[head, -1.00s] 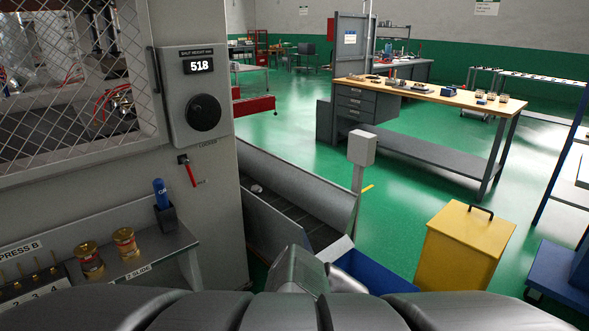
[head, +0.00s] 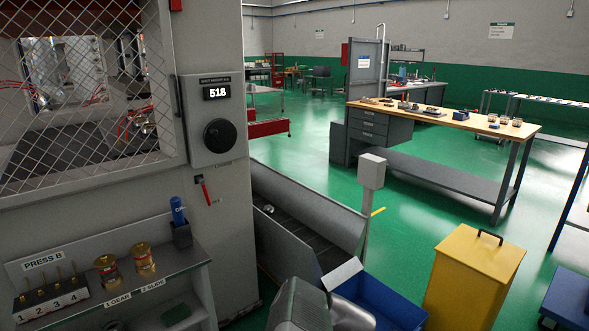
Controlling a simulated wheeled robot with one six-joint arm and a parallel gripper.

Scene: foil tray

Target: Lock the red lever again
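The red lever (head: 205,190) is on the grey press column, below the round black dial (head: 219,135). It slants down and to the right from its dark pivot. Small labels sit above it and beside its lower end, too small to read surely. The display (head: 216,92) above the dial reads 518. My gripper's fingers are not in view; only grey parts of my arm show at the bottom middle, well below and right of the lever. Nothing touches the lever.
A shelf (head: 190,262) below the lever holds a blue bottle (head: 178,211) in a dark holder and two gold-coloured cans. A mesh guard (head: 85,110) is at left. A chute (head: 310,205), blue bin (head: 385,300) and yellow box (head: 474,280) stand right.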

